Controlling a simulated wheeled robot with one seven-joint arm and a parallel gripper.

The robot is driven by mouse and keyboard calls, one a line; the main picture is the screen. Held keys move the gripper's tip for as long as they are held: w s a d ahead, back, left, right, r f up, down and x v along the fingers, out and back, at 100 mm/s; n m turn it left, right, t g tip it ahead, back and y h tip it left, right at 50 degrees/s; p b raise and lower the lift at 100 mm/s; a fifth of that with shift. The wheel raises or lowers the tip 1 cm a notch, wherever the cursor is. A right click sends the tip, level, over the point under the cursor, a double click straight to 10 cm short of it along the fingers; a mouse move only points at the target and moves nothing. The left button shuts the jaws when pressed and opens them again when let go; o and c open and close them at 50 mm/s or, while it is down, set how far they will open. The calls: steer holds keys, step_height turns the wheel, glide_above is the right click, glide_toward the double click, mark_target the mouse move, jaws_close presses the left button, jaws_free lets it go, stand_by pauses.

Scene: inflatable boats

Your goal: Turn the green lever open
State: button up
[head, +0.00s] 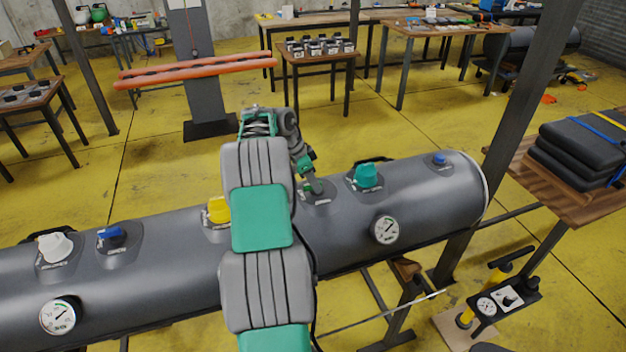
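A dark grey inflatable tube (440,205) lies across the view with several valves along its top. A teal-green knob or lever (367,176) sits on a dark patch on the right half of the tube. My arm reaches over the tube from the front. My gripper (312,185) points down at another dark valve patch (322,196), left of the teal-green one. It looks very close to that patch; contact cannot be told. The part at that patch is mostly hidden by my gripper, and whether its fingers are open or shut is too small to see.
The tube also bears a yellow valve (216,210), blue valves (112,236) and (439,159), a white valve (54,246) and gauges (386,230) and (59,317). A dark post (520,95) stands behind its right end. A yellow pump (497,280) stands at lower right.

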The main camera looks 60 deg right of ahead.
steer(key=shift+c, duration=0.4)
jaws_close()
